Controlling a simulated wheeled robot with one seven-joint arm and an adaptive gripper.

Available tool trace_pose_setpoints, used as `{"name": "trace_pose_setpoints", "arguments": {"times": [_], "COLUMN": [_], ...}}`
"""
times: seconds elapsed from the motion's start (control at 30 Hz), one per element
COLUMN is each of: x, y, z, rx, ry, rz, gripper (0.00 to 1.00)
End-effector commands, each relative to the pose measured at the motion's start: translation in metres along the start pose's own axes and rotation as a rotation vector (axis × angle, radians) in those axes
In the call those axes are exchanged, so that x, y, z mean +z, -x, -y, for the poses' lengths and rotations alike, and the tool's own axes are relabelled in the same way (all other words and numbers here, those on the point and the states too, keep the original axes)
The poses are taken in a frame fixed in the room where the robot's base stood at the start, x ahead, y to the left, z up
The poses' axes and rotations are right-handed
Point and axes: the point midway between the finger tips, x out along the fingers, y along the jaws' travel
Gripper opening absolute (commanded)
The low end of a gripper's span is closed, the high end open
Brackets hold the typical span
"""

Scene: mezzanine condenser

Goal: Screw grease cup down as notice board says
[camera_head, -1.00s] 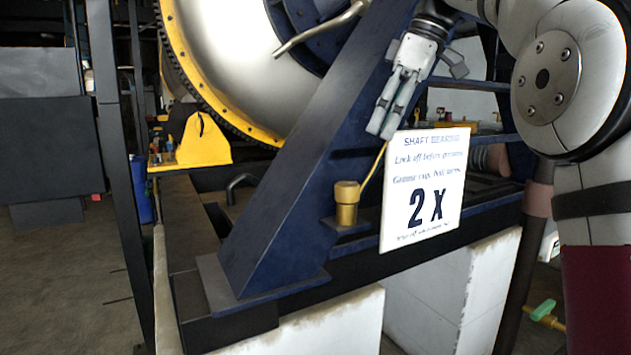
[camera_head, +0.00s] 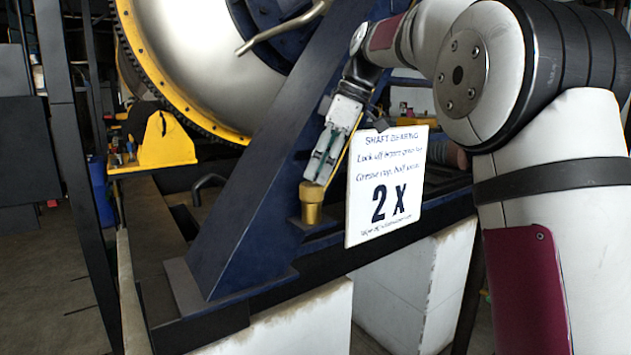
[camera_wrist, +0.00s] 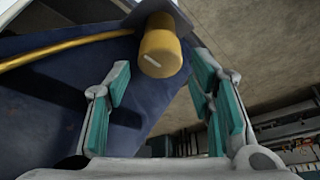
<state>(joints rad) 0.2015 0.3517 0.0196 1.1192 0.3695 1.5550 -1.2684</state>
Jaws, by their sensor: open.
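The brass grease cup (camera_head: 311,205) stands upright on a small blue ledge at the foot of the slanted blue frame. In the wrist view the grease cup (camera_wrist: 160,48) shows a pale mark on its end face, ahead of the fingertips and between their lines. My gripper (camera_head: 317,178) is just above the cup, pointing down. In the wrist view my gripper (camera_wrist: 160,80) is open and empty, with green pads on both fingers. The white notice board (camera_head: 387,187) reads "SHAFT BEARING", a lock-off line, "Grease cup, half turns" and a large "2 X"; the bottom line is too small to read.
The slanted blue beam (camera_head: 262,165) rises close to the left of my gripper. A thin brass pipe (camera_wrist: 65,47) runs to the cup. The notice board stands close to its right. A yellow bracket (camera_head: 166,142) and a large yellow-rimmed drum are behind, to the left.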

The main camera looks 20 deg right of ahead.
Motion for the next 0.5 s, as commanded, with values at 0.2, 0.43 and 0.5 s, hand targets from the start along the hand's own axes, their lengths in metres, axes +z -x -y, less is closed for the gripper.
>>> {"name": "trace_pose_setpoints", "arguments": {"times": [0.2,0.43,0.5], "x": [0.000,0.001,0.001], "y": [-0.030,-0.043,-0.043], "z": [0.002,0.000,0.000], "rx": [-0.003,0.000,0.000], "ry": [-0.001,-0.001,-0.001], "rz": [0.001,0.001,0.000], "gripper": [0.49,0.49,0.49]}}
